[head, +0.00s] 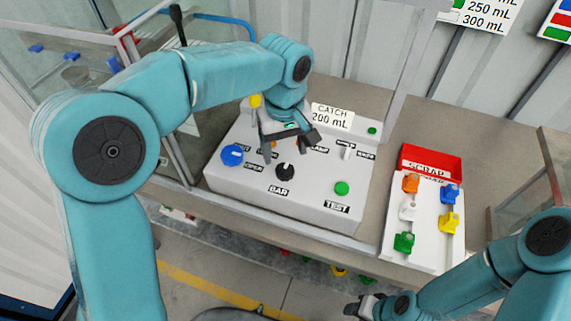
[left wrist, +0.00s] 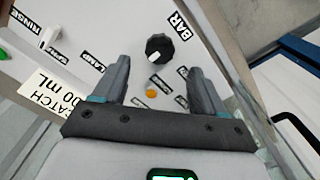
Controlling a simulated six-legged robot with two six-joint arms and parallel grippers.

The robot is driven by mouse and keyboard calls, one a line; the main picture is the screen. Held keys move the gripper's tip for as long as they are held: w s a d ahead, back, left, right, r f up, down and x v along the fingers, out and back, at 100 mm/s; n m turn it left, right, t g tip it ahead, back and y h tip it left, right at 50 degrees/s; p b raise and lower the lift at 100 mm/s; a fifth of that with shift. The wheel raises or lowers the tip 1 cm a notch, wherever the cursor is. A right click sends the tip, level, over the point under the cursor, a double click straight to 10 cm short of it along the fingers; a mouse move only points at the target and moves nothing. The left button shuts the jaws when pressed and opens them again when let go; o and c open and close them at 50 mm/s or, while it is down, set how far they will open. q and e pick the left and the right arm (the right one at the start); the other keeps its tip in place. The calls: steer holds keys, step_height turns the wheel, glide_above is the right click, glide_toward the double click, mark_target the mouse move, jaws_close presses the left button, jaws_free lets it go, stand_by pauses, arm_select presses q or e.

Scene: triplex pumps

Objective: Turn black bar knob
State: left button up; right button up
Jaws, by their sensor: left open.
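The black bar knob (head: 285,171), round with a white pointer mark, sits on the sloped white control panel (head: 240,183) above the label BAR. In the left wrist view the knob (left wrist: 159,47) lies just beyond the fingertips, between their lines, with its white mark toward the gripper. My left gripper (head: 290,148) is open and empty over the panel, slightly behind the knob in the head view. Its two fingers (left wrist: 160,68) are apart and do not appear to touch the knob. My right gripper (head: 362,306) is low at the bottom edge; its jaw opening is unclear.
The panel also carries a blue knob (head: 232,155), a green TEST button (head: 341,188) and a small toggle switch (head: 347,151). A sign reading CATCH 200 mL (head: 331,117) stands behind. A red SCRAP bin (head: 431,160) and a white rack (head: 424,222) of coloured pieces are at right.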

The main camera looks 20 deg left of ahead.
mark_target(285, 170)
arm_select(q)
step_height(285, 170, down, 6)
steer(key=shift+s+d+r, duration=0.1)
steer(key=shift+r, duration=0.15)
steer(key=shift+f, duration=0.3)
steer(key=shift+s+r, duration=0.15)
steer(key=shift+s, duration=0.1)
steer(key=shift+w+f, duration=0.2)
steer(key=shift+w, duration=0.1)
steer(key=c, duration=0.8)
steer(key=shift+s+r, duration=0.1)
steer(key=shift+c, duration=1.3)
